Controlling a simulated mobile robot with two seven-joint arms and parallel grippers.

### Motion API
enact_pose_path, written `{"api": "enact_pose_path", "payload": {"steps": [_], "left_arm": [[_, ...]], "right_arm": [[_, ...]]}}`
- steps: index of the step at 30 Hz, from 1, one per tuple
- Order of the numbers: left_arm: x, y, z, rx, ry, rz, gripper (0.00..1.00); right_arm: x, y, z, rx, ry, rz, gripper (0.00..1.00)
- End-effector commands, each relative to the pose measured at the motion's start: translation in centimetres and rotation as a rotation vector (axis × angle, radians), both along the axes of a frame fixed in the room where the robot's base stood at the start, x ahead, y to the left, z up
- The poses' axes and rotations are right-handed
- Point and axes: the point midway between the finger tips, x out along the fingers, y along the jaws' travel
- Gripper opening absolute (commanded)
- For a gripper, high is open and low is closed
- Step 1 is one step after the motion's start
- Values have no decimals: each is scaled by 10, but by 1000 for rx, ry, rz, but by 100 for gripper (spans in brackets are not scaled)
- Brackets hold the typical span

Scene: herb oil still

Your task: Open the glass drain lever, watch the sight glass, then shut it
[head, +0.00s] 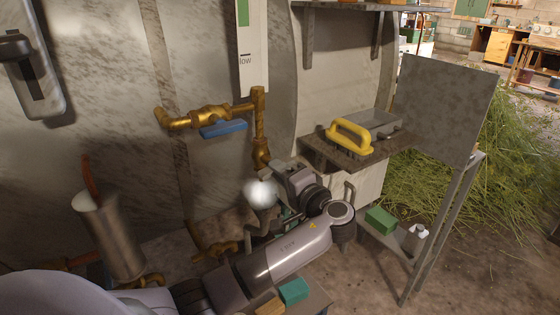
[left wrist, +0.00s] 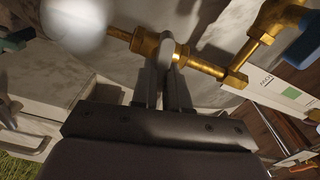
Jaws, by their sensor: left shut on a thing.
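The sight glass's white scale plate (head: 250,48), with a green band and the word "low", is cut off by the top of the head view. It also shows in the left wrist view (left wrist: 285,97). I cannot make out a liquid level. A brass pipe (head: 259,122) runs down below it to a brass drain fitting (left wrist: 148,43). My left gripper (left wrist: 166,62) is shut at this fitting, its fingers hiding most of the drain lever. A pale, soft-edged white ball (head: 259,190), perhaps steam, hangs just below the outlet. My right gripper is not in view.
A blue-handled brass valve (head: 222,129) branches left from the pipe. A yellow-handled brush (head: 350,136) lies on a shelf to the right. A metal cylinder (head: 110,236) stands left. A grey panel (head: 446,105) stands at the right, near cut herbs (head: 510,160).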

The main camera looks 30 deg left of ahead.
Motion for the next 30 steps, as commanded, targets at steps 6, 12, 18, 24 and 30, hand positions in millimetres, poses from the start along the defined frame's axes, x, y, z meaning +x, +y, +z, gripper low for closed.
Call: {"api": "enact_pose_path", "payload": {"steps": [6,12,18,24,30], "left_arm": [[0,0,4,51,124,0,0],[0,0,3,81,195,-1,0],[0,0,1,94,225,-1,0],[0,0,1,96,229,-1,0],[0,0,1,97,228,-1,25]], "right_arm": [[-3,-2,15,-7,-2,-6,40],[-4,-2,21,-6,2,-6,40],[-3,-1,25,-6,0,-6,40],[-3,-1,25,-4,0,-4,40],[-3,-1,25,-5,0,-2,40]]}}
